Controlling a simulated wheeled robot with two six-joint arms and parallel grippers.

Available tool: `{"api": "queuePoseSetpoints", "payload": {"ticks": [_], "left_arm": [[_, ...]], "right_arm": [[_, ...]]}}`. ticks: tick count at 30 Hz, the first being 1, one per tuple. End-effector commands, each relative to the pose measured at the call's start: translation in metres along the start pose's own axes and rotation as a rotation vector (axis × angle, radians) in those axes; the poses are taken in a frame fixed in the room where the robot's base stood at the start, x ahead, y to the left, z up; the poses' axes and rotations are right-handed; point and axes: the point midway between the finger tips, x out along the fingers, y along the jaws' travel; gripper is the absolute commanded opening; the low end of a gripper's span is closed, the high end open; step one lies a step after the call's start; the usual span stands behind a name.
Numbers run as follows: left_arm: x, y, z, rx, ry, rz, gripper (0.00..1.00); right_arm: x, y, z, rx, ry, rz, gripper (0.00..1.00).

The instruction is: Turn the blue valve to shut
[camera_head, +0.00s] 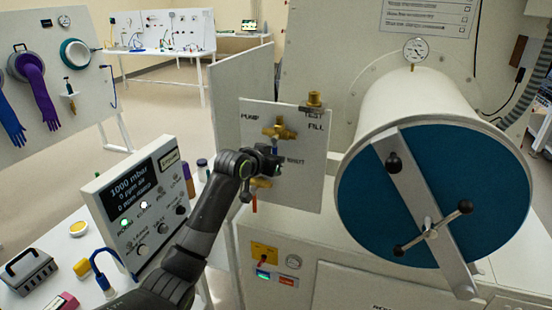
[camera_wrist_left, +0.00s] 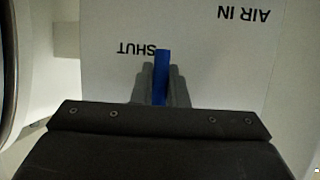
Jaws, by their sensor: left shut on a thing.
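The blue valve has a brass body (camera_head: 280,132) on a white upright panel (camera_head: 300,190). Its blue handle shows as a small strip (camera_head: 274,147) below the brass body, and mostly my gripper hides it. In the left wrist view the blue handle (camera_wrist_left: 161,75) stands between my two grey fingers, close beside the upside-down word SHUT. My left gripper (camera_head: 272,160) is shut on this handle, in front of the panel. It also shows in the wrist view (camera_wrist_left: 160,88). My right gripper is not in view.
A second brass valve (camera_head: 262,183) with a red-orange handle (camera_head: 254,204) sits just below my gripper. A brass fitting (camera_head: 314,99) tops the panel. A large round chamber door (camera_head: 445,170) is to the right. A control box (camera_head: 140,205) stands left of my arm.

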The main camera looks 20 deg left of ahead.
Motion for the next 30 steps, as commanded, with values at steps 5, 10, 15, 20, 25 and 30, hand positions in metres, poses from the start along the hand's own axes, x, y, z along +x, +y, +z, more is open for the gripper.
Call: {"api": "queuePoseSetpoints", "payload": {"ticks": [5,10,15,20,25,30], "left_arm": [[0.001,0.0,0.003,0.0,-0.006,0.0,0.0],[0.001,0.0,0.003,0.0,-0.006,0.0,0.14],[0.001,0.0,0.002,0.0,-0.004,0.0,0.35],[0.0,0.0,0.001,0.0,-0.002,0.0,0.35],[-0.002,0.0,0.001,0.001,-0.001,0.0,0.35],[-0.014,-0.001,0.001,0.002,0.001,-0.001,0.35]], "right_arm": [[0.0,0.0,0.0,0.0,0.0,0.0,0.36],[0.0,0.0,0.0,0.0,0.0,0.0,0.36],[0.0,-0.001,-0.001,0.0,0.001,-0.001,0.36],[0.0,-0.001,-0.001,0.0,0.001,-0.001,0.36],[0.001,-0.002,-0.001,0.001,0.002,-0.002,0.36],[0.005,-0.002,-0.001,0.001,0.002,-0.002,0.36]]}}
